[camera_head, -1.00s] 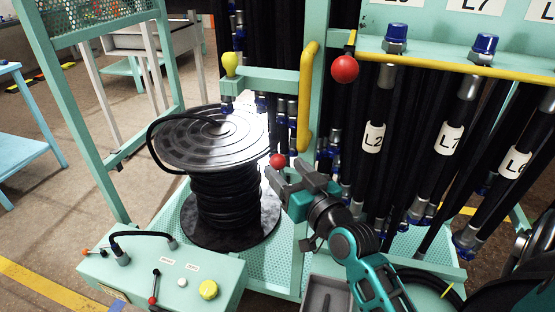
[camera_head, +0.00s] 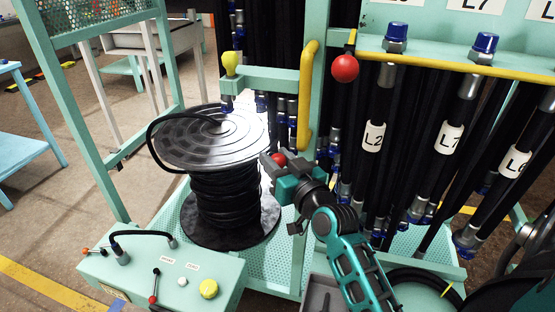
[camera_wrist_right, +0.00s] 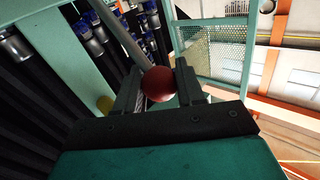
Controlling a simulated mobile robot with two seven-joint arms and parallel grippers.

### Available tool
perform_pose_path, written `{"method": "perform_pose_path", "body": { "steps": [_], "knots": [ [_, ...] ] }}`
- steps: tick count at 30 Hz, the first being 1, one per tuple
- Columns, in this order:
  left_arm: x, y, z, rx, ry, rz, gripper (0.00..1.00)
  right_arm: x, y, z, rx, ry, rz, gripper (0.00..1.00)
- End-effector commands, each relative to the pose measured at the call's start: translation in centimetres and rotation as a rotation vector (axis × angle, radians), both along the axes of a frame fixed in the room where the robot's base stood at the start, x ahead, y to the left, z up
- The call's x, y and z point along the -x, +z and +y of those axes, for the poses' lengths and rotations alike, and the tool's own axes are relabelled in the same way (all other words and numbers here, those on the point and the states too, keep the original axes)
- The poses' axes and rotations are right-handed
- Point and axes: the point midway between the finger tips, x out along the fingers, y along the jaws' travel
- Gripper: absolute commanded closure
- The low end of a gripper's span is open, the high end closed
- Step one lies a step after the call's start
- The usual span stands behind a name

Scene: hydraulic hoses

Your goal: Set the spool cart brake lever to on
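The black spool stands on its mint-green cart base (camera_head: 275,258), wound with black hose (camera_head: 225,195). A red ball knob (camera_head: 279,158) shows just right of the spool's top disc; I take it for the brake lever's knob. My right gripper (camera_head: 277,167) is at this knob with its fingers apart. In the right wrist view the red knob (camera_wrist_right: 158,84) sits between the two fingers, on a grey rod (camera_wrist_right: 122,38). Little gap shows beside it, and no firm grip is visible. The lever's lower part is hidden in the head view. My left gripper is not in view.
A second red ball (camera_head: 345,68) and a yellow handle (camera_head: 308,95) are on the frame above. Hoses with labels hang at the right. A control box (camera_head: 225,270) stands at the front left. Open floor lies at the left.

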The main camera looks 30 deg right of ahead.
Motion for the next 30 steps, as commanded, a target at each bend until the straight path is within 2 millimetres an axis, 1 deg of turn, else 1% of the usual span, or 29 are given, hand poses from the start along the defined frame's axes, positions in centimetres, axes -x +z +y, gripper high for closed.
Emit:
{"method": "perform_pose_path", "body": {
  "steps": [1,9,11,19,23,26,30],
  "knots": [
    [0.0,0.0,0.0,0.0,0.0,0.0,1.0,0.0,0.0,0.0,0.0,-0.001,0.0,0.69],
    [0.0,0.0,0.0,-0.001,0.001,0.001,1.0,0.0,0.0,0.0,0.001,-0.001,0.0,0.95],
    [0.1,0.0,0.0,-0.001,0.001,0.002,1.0,0.0,0.0,-0.1,0.001,-0.001,0.0,1.0],
    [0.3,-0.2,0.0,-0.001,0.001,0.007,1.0,0.0,0.0,-0.1,0.002,-0.001,-0.001,1.0],
    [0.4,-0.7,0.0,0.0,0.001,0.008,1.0,0.2,-0.3,0.1,0.016,-0.001,-0.011,1.0],
    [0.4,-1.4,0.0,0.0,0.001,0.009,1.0,0.4,-0.8,0.3,0.039,0.0,-0.03,1.0],
    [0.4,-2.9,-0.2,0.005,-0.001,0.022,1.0,0.9,-1.6,1.0,0.096,0.001,-0.078,1.0]
  ]
}}
